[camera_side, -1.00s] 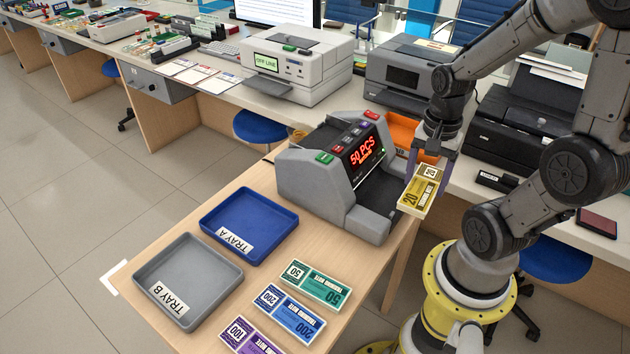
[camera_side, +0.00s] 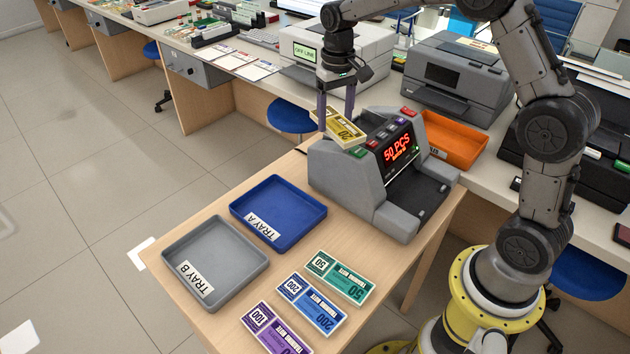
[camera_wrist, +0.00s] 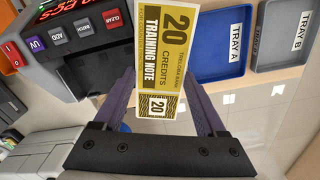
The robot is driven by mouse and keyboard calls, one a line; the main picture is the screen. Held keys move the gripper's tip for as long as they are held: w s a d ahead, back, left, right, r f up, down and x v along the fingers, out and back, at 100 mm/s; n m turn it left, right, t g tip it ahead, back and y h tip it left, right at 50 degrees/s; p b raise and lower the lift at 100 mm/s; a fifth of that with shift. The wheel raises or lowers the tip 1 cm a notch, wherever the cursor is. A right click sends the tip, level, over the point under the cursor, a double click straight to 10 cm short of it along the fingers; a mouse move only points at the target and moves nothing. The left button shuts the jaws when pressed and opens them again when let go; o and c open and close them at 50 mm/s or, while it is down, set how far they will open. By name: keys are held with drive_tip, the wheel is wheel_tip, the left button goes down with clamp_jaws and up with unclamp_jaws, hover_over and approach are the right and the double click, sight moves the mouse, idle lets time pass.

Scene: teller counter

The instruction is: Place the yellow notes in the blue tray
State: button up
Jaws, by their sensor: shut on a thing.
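The yellow notes (camera_side: 340,127), a banded bundle marked 20, are held between the fingers of my gripper (camera_side: 336,112) above the left rear of the counting machine. In the wrist view the yellow bundle (camera_wrist: 163,62) sits between the two purple fingers of my gripper (camera_wrist: 166,90). The blue tray (camera_side: 306,219), labelled TRAY A, lies empty on the wooden table, lower and to the left of the gripper. The blue tray also shows in the wrist view (camera_wrist: 215,68), to the right of the bundle.
The grey counting machine (camera_side: 345,177) reads 50 PCS. A grey tray (camera_side: 248,282), labelled TRAY B, is beside the blue tray. Green (camera_side: 341,277), blue (camera_side: 312,303) and purple (camera_side: 275,328) note bundles lie in front. An orange tray (camera_side: 462,150) is behind the machine.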

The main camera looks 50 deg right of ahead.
drive_tip(key=r, duration=0.5)
drive_tip(key=shift+w+a, duration=0.1)
drive_tip(key=shift+w, duration=0.15)
drive_tip(key=n, duration=0.2)
drive_tip(key=s+a+n, duration=0.1)
drive_tip(key=n, duration=0.1)
drive_tip(key=shift+a, duration=0.3)
drive_tip(key=s+a+n, duration=0.4)
drive_tip(key=a+n, duration=0.2)
drive_tip(key=n, duration=1.2)
drive_tip(key=s+a+n, duration=0.5)
drive_tip(key=n, duration=1.2)
hover_over(279, 215)
drive_tip(key=s, duration=0.1)
drive_tip(key=shift+n, duration=0.3)
drive_tip(key=f, duration=2.1)
drive_tip(key=shift+s+d+f, duration=0.15)
drive_tip(key=shift+s+f, duration=0.05)
drive_tip(key=shift+f, duration=0.15)
drive_tip(key=shift+w+f, duration=0.5)
drive_tip(key=shift+f, duration=0.05)
drive_tip(key=shift+w+f, duration=0.15)
drive_tip(key=shift+f, duration=1.5)
